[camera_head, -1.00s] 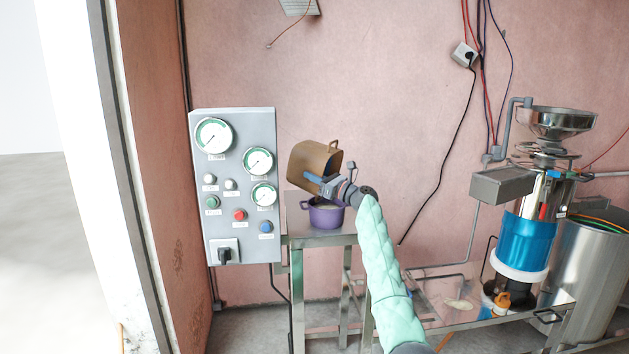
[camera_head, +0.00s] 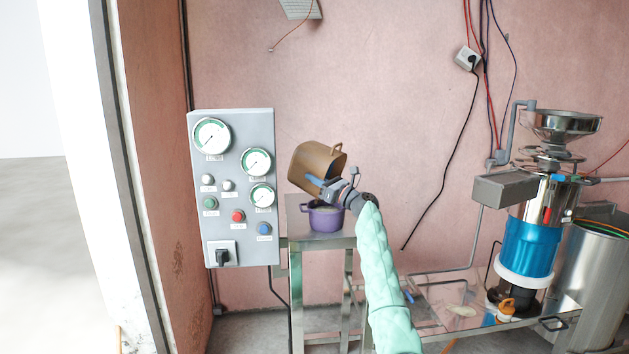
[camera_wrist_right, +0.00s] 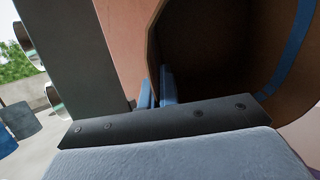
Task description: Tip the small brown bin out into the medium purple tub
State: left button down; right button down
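The small brown bin (camera_head: 316,166) is held tilted in the air by my right gripper (camera_head: 318,183). In the right wrist view the gripper's blue fingers (camera_wrist_right: 160,88) are close together at the wall of the bin (camera_wrist_right: 275,50), whose dark inside shows. I cannot see any contents in it. The medium purple tub (camera_head: 325,219) stands upright on a small metal table, just below the bin and gripper. Something pale shows inside the tub, partly hidden by my gripper. My left gripper is not in view.
A grey control panel (camera_head: 231,190) with gauges and buttons stands close left of the bin. A steel and blue grinding machine (camera_head: 530,243) stands at the right. Pink wall is behind.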

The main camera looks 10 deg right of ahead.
aim_at(315, 170)
dwell(0.4)
jog(key=shift+r+p, duration=1.1)
jog(key=shift+r, duration=0.45)
